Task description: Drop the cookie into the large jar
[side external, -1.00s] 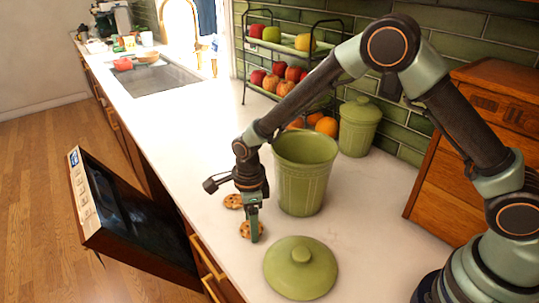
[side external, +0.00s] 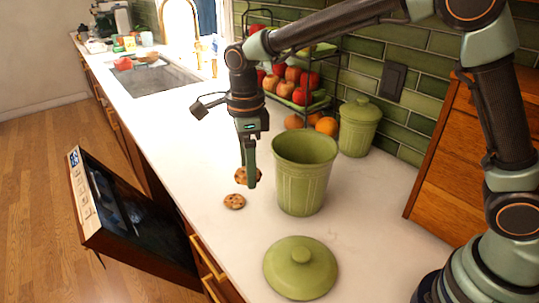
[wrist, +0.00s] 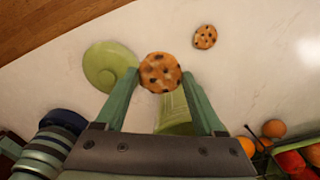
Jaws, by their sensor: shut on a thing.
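My gripper (side external: 250,182) is shut on a round chocolate-chip cookie (side external: 240,176), held above the counter just left of the large jar. In the wrist view the held cookie (wrist: 160,72) sits between the fingertips. The large green jar (side external: 303,178) stands upright with its mouth open. Its inside bottom is hidden. In the wrist view part of the jar (wrist: 174,108) shows below the held cookie. A second cookie (side external: 234,202) lies on the counter left of the jar; it also shows in the wrist view (wrist: 205,37).
A green lid (side external: 300,272) lies on the counter in front of the jar. A smaller lidded green jar (side external: 358,130), loose oranges (side external: 326,126) and a tiered fruit rack (side external: 318,100) stand behind. A wooden cabinet (side external: 450,165) is at right. The counter (side external: 190,135) toward the sink is clear.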

